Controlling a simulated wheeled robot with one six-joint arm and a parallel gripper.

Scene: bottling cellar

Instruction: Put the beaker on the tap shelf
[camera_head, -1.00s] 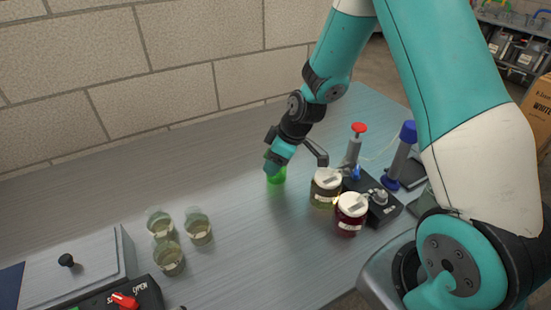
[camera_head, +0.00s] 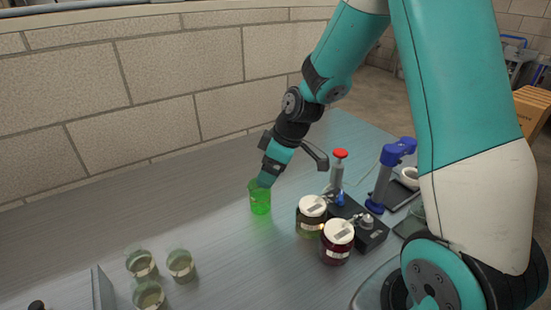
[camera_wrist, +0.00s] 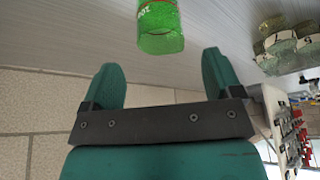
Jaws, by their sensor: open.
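A beaker of green liquid (camera_head: 260,200) stands upright on the grey bench, close to my gripper (camera_head: 267,180). In the wrist view the green beaker (camera_wrist: 160,28) lies just beyond my gripper (camera_wrist: 161,60), roughly centred ahead of the two teal fingers. The fingers are apart with nothing between them, and a gap shows between them and the beaker. I cannot identify the tap shelf for certain; a pale unit with red parts (camera_wrist: 297,132) shows at the right edge of the wrist view.
Two lidded jars (camera_head: 311,213) and (camera_head: 337,240) stand right of the green beaker, by a dark block with a red-topped cylinder (camera_head: 338,172). A blue stand (camera_head: 388,175) is farther right. Several pale beakers (camera_head: 181,266) stand at lower left. Bench left of the green beaker is clear.

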